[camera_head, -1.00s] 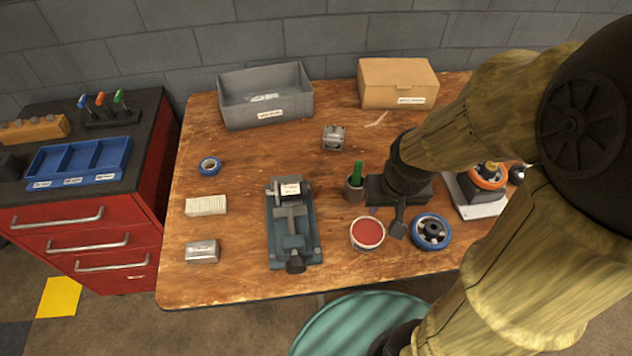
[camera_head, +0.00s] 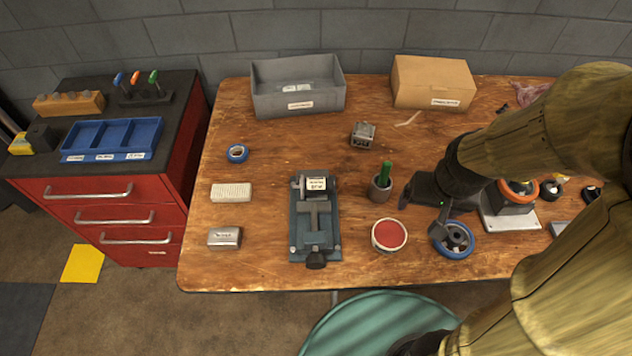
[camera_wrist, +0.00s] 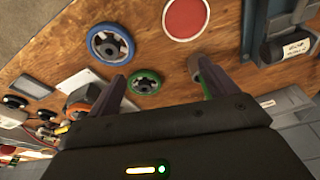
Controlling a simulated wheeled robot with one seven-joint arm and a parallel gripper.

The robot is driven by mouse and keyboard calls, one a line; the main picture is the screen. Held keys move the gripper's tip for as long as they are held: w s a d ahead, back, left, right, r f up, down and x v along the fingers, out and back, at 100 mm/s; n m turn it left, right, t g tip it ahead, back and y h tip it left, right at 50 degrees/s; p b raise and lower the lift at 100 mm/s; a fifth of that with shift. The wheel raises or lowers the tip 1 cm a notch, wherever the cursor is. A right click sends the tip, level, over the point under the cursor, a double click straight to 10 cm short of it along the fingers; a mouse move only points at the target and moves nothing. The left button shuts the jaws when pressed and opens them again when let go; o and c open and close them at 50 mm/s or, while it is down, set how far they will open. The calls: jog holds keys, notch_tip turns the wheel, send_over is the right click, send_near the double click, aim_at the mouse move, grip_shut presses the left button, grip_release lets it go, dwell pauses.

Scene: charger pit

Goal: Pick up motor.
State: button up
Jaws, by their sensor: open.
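A dark body with a white label (camera_head: 316,184) sits in the jaws of the blue-grey vise (camera_head: 313,225). It may be the motor, but I cannot read its label for sure. In the wrist view it shows as a black rounded body (camera_wrist: 290,48) at the upper right. My gripper (camera_head: 424,212) is open and empty, to the right of the vise, over the area by the blue-rimmed wheel. In the wrist view its two fingers (camera_wrist: 160,76) stand apart with nothing between them in their grip. The wheel is partly hidden by a finger in the head view.
A cup with a green item (camera_head: 381,187) and a red-topped tin (camera_head: 389,235) stand between the vise and my gripper. The blue wheel (camera_head: 457,251) and an orange-ringed device (camera_head: 518,192) are right. A grey bin (camera_head: 297,104) and carton (camera_head: 432,82) stand behind.

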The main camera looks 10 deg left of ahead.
jog(key=shift+o, duration=0.8)
jog(key=w+a+r+n+g+p, duration=0.1)
jog(key=w+a+r+p, duration=0.3)
jog(key=a+r+p, duration=0.3)
jog(key=a+p, duration=0.3)
jog(key=shift+r+y+p, duration=0.3)
jog(key=shift+r+p, duration=0.1)
jog(key=a+r+n+p, duration=0.1)
jog(key=a+r+p, duration=0.2)
jog(key=a+p, duration=0.6)
jog(key=a, duration=0.4)
jog(key=shift+r+n, duration=0.3)
jog(key=shift+r, duration=0.1)
jog(key=shift+d+f, duration=0.1)
jog(key=p, duration=0.2)
send_over(317, 181)
jog(key=f, duration=0.8)
jog(key=s+f, duration=0.1)
jog(key=f, duration=0.3)
jog(key=shift+d, duration=0.3)
jog(key=shift+w+a+f+p, duration=0.15)
jog(key=shift+f+p, duration=0.1)
jog(key=shift+f, duration=0.6)
jog(key=shift+w+f+p, duration=0.15)
jog(key=shift+f+p, duration=0.15)
jog(key=shift+f, duration=0.5)
jog(key=shift+w+a+f+p, duration=0.15)
jog(key=shift+f+p, duration=0.1)
jog(key=shift+f, duration=0.6)
